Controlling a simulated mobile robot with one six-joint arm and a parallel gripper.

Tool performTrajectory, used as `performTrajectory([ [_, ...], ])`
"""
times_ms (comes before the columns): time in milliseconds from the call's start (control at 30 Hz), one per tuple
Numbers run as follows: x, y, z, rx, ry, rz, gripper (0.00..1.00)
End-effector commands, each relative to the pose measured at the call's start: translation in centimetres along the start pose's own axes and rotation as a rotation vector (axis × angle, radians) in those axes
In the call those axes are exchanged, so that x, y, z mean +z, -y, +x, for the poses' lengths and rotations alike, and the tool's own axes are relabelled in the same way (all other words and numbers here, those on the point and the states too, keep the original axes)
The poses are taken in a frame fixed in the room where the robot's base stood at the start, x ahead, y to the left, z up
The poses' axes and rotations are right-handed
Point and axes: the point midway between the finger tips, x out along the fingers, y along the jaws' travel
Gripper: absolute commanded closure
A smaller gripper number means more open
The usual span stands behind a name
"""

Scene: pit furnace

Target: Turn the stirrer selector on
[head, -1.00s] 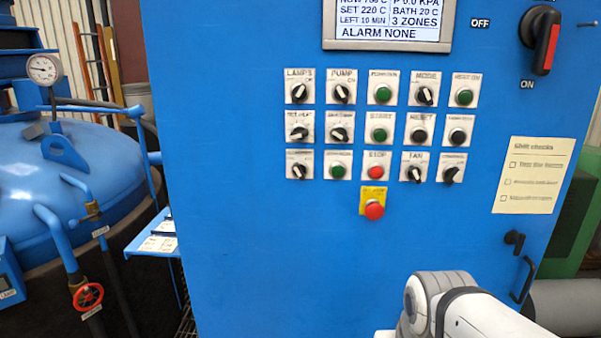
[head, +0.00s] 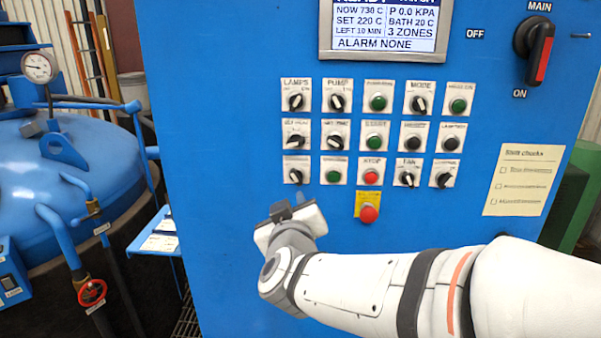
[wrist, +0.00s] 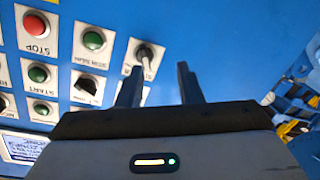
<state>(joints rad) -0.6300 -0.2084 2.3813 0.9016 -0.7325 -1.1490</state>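The control panel (head: 225,130) carries rows of selectors and buttons, and most small labels are too blurred to read. I cannot read a stirrer label. A black selector (head: 296,176) on a white plate sits at the left end of the bottom row; its label is illegible. It also shows in the wrist view (wrist: 145,52), just beyond my fingertips. Another black selector (head: 444,179) with an unreadable label ends the row at right. My gripper (head: 292,203) is just below the left selector in the head view. In the wrist view its fingers (wrist: 158,85) are apart, with nothing between them.
A red mushroom button (head: 369,214) on a yellow plate sticks out below the red stop button (head: 371,177). A green button (head: 333,176) is beside the left selector. A blue shelf (head: 160,238) and the furnace vessel (head: 75,165) are at left.

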Motion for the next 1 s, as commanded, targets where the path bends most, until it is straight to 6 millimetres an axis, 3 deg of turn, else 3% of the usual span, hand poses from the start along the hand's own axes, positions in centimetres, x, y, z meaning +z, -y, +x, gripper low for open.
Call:
performTrajectory([
  [100, -1.2, -0.5, -0.2, 0.085, -0.017, -0.048, 0.67],
  [267, -1.6, -1.0, 0.1, 0.137, -0.019, -0.075, 0.67],
  [700, -1.6, -1.9, 6.3, 0.139, -0.016, -0.077, 0.67],
  [1000, -1.6, -2.0, 7.3, 0.136, -0.018, -0.075, 0.67],
])
